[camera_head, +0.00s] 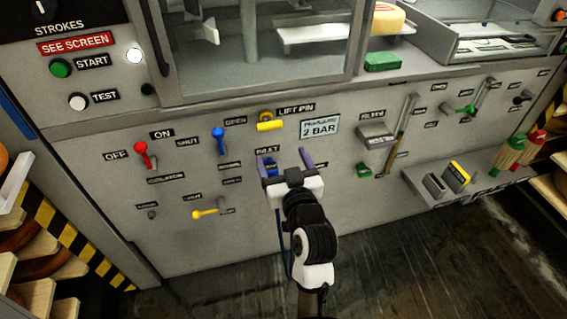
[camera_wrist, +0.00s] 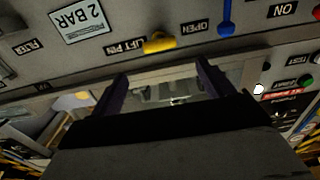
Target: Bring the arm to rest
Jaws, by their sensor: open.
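My gripper (camera_head: 285,160) is in front of the grey machine panel (camera_head: 120,235) in the head view, below the yellow lift pin (camera_head: 270,122). Its two purple fingers are spread apart with nothing visible between them. A blue part on the panel shows behind the left finger, partly hidden. In the wrist view my gripper (camera_wrist: 160,80) is also open, its fingers pointing toward the machine's window. The lift pin (camera_wrist: 159,43) shows above the fingers there. My arm reaches up from the bottom of the head view.
The panel carries a red lever (camera_head: 142,150), a blue lever (camera_head: 219,140) and a yellow lever (camera_head: 205,213). A shelf (camera_head: 470,195) with small items juts out at the right. Racks of cheese wheels (camera_head: 40,265) stand at the left. Open floor lies below the panel.

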